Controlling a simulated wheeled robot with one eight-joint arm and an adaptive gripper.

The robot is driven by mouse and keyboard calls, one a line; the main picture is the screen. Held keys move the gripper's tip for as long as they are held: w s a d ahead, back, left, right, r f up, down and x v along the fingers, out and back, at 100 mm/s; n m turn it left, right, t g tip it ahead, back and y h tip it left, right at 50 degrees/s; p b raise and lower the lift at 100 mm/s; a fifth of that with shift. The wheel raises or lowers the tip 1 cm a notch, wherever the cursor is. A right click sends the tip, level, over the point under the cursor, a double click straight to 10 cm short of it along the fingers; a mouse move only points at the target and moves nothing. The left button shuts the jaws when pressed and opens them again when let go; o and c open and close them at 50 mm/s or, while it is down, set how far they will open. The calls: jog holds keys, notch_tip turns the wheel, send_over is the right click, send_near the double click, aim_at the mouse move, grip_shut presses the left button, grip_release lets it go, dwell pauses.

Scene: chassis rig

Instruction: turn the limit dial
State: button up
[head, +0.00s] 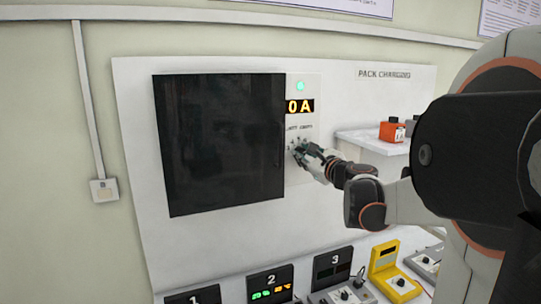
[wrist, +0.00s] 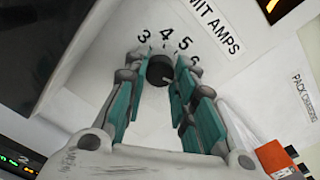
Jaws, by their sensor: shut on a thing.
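The limit dial (wrist: 160,70) is a round black knob on the white panel, with the numbers 3, 4, 5 and a partly covered 6 around its upper side. The label above it ends in "MIT AMPS" (wrist: 215,25). My gripper (wrist: 161,66) has its two teal-padded fingers on either side of the knob and is shut on it. In the head view, my gripper (head: 303,152) reaches the panel below the orange display (head: 300,106), which shows "0 A" at its visible end. There the dial is mostly hidden by my fingers. I cannot tell which number the dial points to.
A large dark screen or door (head: 220,143) stands left of the dial. An orange box (head: 391,131) sits on a white shelf (head: 370,143) to the right. Numbered charger units and a yellow device (head: 385,262) stand below.

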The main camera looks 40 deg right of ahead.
jog(key=o, duration=1.1)
jog(key=shift+a, duration=0.1)
